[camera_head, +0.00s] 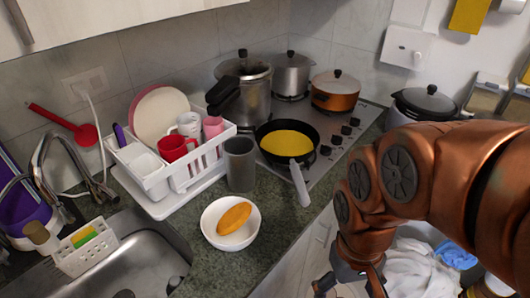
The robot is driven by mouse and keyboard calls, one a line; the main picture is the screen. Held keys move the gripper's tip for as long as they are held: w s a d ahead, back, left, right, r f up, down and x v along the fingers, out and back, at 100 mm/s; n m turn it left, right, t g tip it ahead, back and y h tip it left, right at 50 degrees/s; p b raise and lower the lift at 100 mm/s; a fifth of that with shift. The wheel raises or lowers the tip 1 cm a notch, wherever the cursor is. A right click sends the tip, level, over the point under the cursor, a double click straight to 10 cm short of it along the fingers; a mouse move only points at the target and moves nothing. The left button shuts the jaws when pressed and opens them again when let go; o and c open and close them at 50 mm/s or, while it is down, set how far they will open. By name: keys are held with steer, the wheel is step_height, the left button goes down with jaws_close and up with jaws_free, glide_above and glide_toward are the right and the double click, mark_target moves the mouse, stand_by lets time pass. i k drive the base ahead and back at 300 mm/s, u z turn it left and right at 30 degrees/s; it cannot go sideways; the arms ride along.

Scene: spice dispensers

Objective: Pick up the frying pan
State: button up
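The frying pan (266,131) is a black round pan on the stove, with a flat yellow food (287,143) in it. Its pale grey handle (300,184) points toward the front and reaches past the counter's front edge. My gripper (350,287) is at the bottom of the view, lower right of the handle and apart from it. Its fingers spread apart and look open, with nothing seen between them. The fingertips are partly cut off by the frame's lower edge.
Pots (292,74) stand behind the pan, and a copper pot (335,91) is at its back right. A grey cup (240,163), a dish rack (160,203) and a white bowl (214,214) with orange food are to the left. Stove knobs (337,140) lie right of the pan.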

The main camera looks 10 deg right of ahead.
mark_target(293, 142)
steer(key=z, duration=0.85)
steer(key=k, duration=1.05)
steer(key=u, duration=1.15)
steer(key=i, duration=0.5)
steer(key=u, duration=0.05)
